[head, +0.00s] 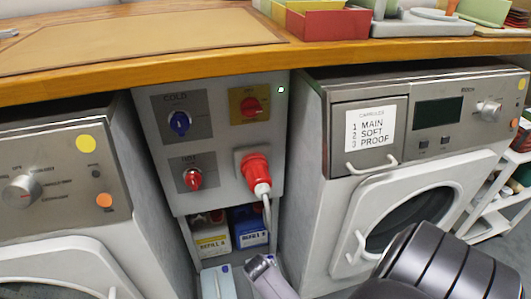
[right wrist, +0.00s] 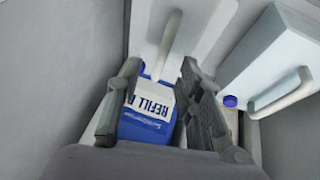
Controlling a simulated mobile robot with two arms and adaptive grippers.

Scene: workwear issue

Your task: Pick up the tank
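In the right wrist view a white tank-like body (right wrist: 198,22) with an upright white bar handle (right wrist: 170,45) is at the top centre. A second pale body (right wrist: 265,55) with a similar handle stands to its right. My right gripper (right wrist: 160,66) is open and empty, its fingertips on either side of the first handle's lower end. I cannot tell whether they touch it. In the head view a pale blue tank (head: 218,284) shows at the bottom edge, next to part of my right gripper (head: 264,268). My left gripper is out of view.
A blue Refill B box (head: 248,227) and a white-yellow Refill A box (head: 212,240) sit in the recess under the control panel (head: 219,140). Washing machines (head: 60,180) (head: 312,180) flank this narrow gap. A wooden worktop (head: 330,51) runs above.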

